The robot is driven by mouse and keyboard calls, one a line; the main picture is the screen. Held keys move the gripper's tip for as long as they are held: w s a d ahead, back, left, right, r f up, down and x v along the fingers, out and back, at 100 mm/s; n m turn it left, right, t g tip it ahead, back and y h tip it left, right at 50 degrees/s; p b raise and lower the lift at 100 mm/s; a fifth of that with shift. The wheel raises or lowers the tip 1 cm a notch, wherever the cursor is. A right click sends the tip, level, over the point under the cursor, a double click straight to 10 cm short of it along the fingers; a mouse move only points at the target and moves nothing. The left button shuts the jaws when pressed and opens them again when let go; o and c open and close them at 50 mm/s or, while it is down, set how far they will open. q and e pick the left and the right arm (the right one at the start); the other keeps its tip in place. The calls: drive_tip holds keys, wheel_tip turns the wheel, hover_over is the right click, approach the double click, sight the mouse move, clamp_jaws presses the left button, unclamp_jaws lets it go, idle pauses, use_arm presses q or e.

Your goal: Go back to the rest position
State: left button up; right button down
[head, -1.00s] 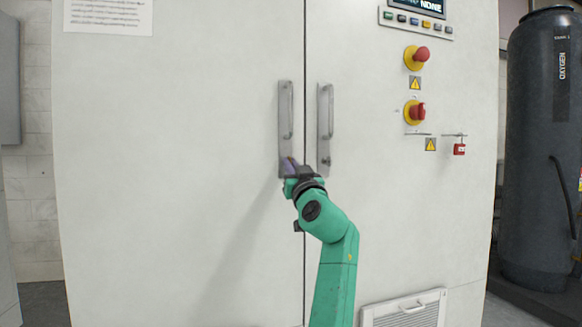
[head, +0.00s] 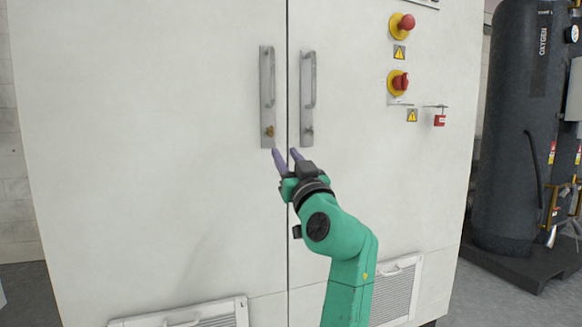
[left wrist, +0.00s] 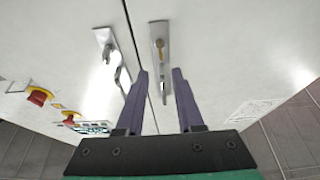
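My left gripper (head: 286,152) is in front of the white cabinet, just below the two door handles. Its purple fingers are apart with nothing between them. My right gripper is in neither view.
A red emergency knob (head: 405,22) and a red switch (head: 400,82) are on the right door. A red padlock (head: 439,120) hangs below. A dark oxygen tank (head: 515,130) stands at the right. Vent grilles (head: 400,285) are low on the doors.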

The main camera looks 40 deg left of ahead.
use_arm(q)
drive_tip(key=v, duration=0.3)
drive_tip(key=shift+s+d+f, duration=0.15)
drive_tip(key=shift+d, duration=0.05)
